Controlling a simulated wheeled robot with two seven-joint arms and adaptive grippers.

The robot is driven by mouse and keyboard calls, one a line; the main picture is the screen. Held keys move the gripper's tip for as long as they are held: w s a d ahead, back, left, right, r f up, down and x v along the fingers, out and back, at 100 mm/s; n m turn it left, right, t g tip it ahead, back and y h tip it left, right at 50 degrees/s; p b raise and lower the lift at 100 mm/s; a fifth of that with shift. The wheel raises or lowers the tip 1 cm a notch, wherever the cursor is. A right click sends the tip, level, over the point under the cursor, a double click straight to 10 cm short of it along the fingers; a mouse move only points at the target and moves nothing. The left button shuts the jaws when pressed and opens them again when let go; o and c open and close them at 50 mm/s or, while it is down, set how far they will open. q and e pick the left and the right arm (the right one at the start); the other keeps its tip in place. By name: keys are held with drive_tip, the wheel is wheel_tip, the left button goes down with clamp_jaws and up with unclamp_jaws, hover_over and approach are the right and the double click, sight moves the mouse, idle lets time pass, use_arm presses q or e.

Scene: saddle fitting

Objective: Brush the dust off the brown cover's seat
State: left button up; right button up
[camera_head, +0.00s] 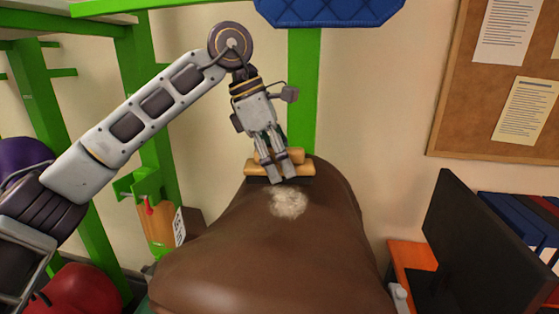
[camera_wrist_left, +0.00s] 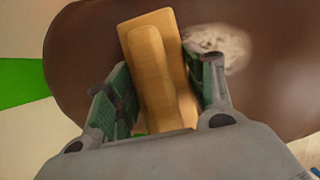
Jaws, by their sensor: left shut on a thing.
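The brown cover (camera_head: 270,255) lies over a rounded form in the middle of the head view, and its seat fills much of the left wrist view (camera_wrist_left: 90,40). A pale patch of dust (camera_head: 289,203) sits on the seat; it also shows in the left wrist view (camera_wrist_left: 218,45). My left gripper (camera_head: 281,178) is shut on a wooden brush (camera_head: 305,168), whose handle lies between the fingers in the left wrist view (camera_wrist_left: 155,70). The brush is at the far side of the dust, low over the cover; contact is hard to tell. My right gripper is not in view.
A green frame (camera_head: 303,90) stands behind the cover and at the left. A blue quilted pad (camera_head: 328,10) hangs above. A dark monitor (camera_head: 485,240) and an orange surface (camera_head: 412,258) are at the right. A red rounded object (camera_head: 80,292) is at lower left.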

use_arm(q)
drive_tip(key=shift+f+b, duration=0.8)
drive_tip(key=shift+f, duration=0.45)
idle(0.8)
drive_tip(key=shift+s+a+b, duration=0.15)
drive_tip(key=shift+s+b, duration=0.25)
drive_tip(key=shift+s, duration=0.35)
drive_tip(key=shift+s+a+b, duration=0.15)
drive_tip(key=shift+s+b, duration=0.2)
drive_tip(key=shift+s, duration=0.4)
drive_tip(key=shift+s+a+r, duration=0.15)
drive_tip(key=shift+s, duration=0.25)
